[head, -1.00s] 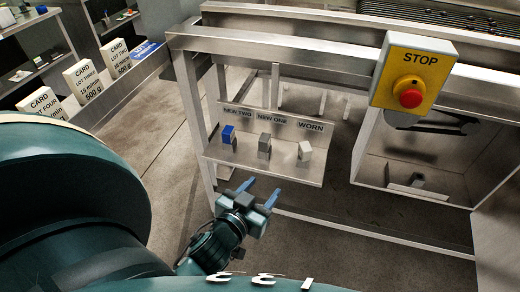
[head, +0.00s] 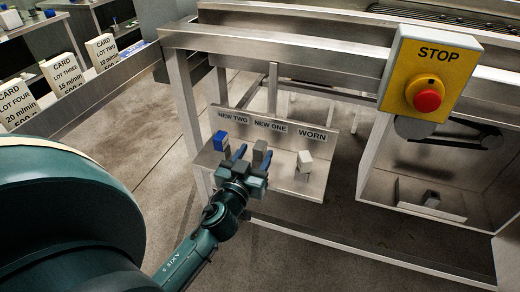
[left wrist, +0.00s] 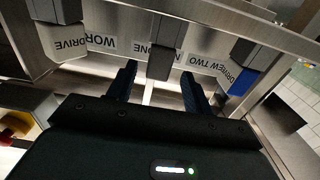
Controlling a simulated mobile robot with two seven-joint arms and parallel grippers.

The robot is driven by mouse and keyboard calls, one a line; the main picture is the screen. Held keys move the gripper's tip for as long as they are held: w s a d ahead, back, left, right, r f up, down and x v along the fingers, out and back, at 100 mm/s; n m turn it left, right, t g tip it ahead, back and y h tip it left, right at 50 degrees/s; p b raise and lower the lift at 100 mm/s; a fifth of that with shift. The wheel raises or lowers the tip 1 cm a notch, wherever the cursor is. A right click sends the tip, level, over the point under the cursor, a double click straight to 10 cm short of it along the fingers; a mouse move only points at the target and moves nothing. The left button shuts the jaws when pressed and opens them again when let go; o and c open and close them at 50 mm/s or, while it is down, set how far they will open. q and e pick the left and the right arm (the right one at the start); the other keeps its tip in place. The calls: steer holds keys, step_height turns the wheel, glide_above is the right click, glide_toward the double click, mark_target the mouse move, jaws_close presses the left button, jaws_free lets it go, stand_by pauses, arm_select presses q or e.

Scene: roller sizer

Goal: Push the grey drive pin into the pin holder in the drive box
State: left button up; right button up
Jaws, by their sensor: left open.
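The grey drive pin (head: 260,148) stands on the shelf under the NEW ONE label. It also shows in the left wrist view (left wrist: 164,48), with its lower end nearly between my fingertips. My left gripper (head: 252,158) is open at the shelf's front, its fingers pointing at the grey pin; contact cannot be told. In the left wrist view the gripper (left wrist: 158,76) holds nothing that I can see. The drive box (head: 378,165) is open at the right. A small dark grey block (head: 431,198), perhaps the pin holder, sits on its floor.
A blue pin (head: 220,140) stands left of the grey pin, and a pale pin (head: 304,160) under WORN stands to its right. A yellow STOP box (head: 432,72) hangs on the frame. A lower rail (head: 350,250) crosses below the shelf.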

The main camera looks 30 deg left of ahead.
mark_target(263, 142)
arm_select(q)
steer(key=x, duration=0.5)
steer(key=shift+w+p, duration=0.2)
steer(key=shift+p, duration=0.15)
steer(key=c, duration=1.1)
